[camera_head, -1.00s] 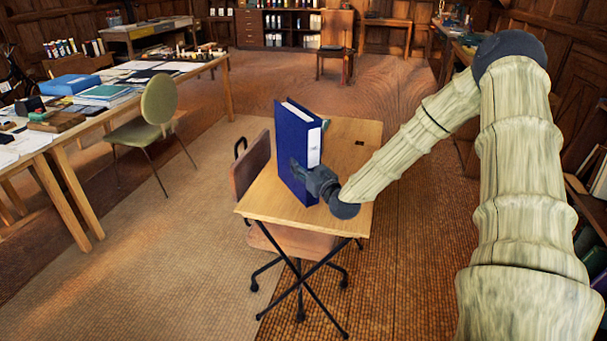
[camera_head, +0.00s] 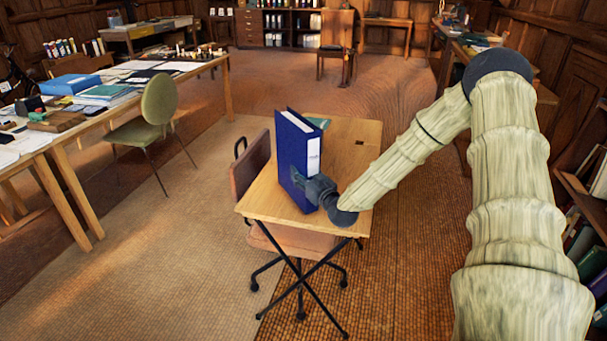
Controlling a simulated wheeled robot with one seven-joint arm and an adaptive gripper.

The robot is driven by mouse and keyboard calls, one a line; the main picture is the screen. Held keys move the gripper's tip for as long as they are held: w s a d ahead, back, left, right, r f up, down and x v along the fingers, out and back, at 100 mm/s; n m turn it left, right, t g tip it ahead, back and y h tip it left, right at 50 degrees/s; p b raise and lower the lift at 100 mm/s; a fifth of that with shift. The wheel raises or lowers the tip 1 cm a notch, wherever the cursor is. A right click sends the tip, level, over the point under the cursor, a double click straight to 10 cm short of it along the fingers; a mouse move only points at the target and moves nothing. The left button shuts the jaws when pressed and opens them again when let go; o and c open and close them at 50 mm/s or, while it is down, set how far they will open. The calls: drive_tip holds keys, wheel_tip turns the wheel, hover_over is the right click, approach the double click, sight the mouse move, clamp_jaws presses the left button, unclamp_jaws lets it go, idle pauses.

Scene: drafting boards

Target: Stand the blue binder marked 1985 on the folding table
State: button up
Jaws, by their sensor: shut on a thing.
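The blue binder (camera_head: 285,150) stands upright on or just above the folding table (camera_head: 355,160); I cannot tell whether its bottom edge touches. Its white spine label (camera_head: 313,155) faces right, and the marking is too small to read. My gripper (camera_head: 305,183) is shut on the binder low on its near side. The far finger is hidden behind the binder.
A flat green thing (camera_head: 319,123) lies on the table's far edge, behind the binder. A brown swivel chair (camera_head: 250,165) is tucked in at the table's left. The tabletop right of the binder is mostly clear. A long cluttered desk (camera_head: 60,140) stands at left.

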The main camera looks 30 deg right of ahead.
drive_tip(key=o, duration=1.5)
drive_tip(key=shift+r, duration=0.1)
drive_tip(key=s+a, duration=0.1)
drive_tip(key=s, duration=1.1)
drive_tip(key=s+a+f+g+y, duration=0.1)
drive_tip(key=s+a+f+g, duration=0.45)
drive_tip(key=a+f, duration=0.45)
drive_tip(key=s+a+f+g+y, duration=0.2)
drive_tip(key=s+a+f+g, duration=0.35)
drive_tip(key=f, duration=0.65)
drive_tip(key=s+a+f+g, duration=0.2)
drive_tip(key=s+a+f, duration=0.1)
drive_tip(key=s, duration=0.5)
drive_tip(key=s+a+f+g+h, duration=0.1)
drive_tip(key=s+a+f, duration=0.3)
drive_tip(key=s, duration=0.5)
drive_tip(key=s+a+f+g, duration=0.4)
drive_tip(key=s, duration=0.5)
drive_tip(key=shift+s+a+f+n, duration=0.15)
drive_tip(key=shift+a+f+n, duration=0.05)
drive_tip(key=shift+a+n, duration=0.1)
